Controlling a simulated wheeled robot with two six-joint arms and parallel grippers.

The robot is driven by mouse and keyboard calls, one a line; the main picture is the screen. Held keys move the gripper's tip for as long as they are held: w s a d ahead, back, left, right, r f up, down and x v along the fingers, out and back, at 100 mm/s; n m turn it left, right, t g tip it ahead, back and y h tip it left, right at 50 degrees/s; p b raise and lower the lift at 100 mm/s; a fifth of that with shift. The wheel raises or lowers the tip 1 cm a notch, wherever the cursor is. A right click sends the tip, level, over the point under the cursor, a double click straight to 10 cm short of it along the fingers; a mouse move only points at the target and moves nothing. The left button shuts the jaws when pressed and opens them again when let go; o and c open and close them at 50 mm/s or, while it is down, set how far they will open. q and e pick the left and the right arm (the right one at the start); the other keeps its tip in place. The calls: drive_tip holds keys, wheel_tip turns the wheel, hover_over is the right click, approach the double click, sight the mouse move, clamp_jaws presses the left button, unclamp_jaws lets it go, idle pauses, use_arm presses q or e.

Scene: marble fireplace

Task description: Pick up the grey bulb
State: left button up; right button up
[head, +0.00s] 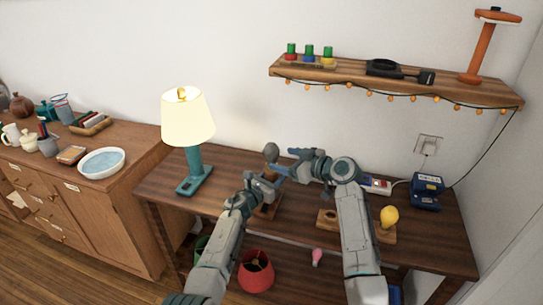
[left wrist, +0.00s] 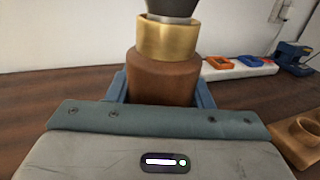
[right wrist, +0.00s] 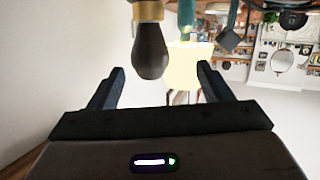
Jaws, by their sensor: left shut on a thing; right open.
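The grey bulb (head: 271,152) stands upright with its glass up, above the table. In the left wrist view its dark lower end (left wrist: 170,7) sits in a gold collar (left wrist: 168,38) on a brown base (left wrist: 162,77). My left gripper (head: 264,181) is shut on that brown base. My right gripper (head: 281,163) is open and comes in from the right beside the bulb. In the right wrist view the bulb (right wrist: 151,52) appears between the lines of my open fingers (right wrist: 161,78), toward the upper part. I cannot tell whether a finger touches it.
A teal lamp (head: 188,130) stands left on the table. A yellow bulb (head: 389,215) sits on a wooden block (head: 327,216) at right. A blue device (head: 427,189) and power strip (head: 378,186) are behind. A wall shelf (head: 340,72) hangs above. A pink bulb (head: 317,255) lies lower.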

sight(274, 157)
drive_tip(key=s+d+f+m+t+h, duration=0.1)
drive_tip(key=s+m+t, duration=0.3)
drive_tip(key=t, duration=0.1)
drive_tip(key=x, duration=0.6)
drive_tip(key=shift+w+f, duration=0.2)
drive_tip(key=shift+w+d+x, duration=0.1)
drive_tip(key=shift+d+x, duration=0.05)
drive_tip(key=shift+x, duration=1.2)
drive_tip(key=shift+w+d+x, duration=0.15)
drive_tip(key=shift+d+x, duration=0.05)
drive_tip(key=shift+x, duration=1.1)
drive_tip(key=c, duration=1.1)
drive_tip(key=shift+o, duration=0.2)
wheel_tip(274, 157, up, 10)
drive_tip(key=shift+r, duration=0.1)
use_arm(q)
drive_tip(key=o, duration=1.4)
drive_tip(key=shift+s+a, duration=0.1)
drive_tip(key=shift+s, duration=0.05)
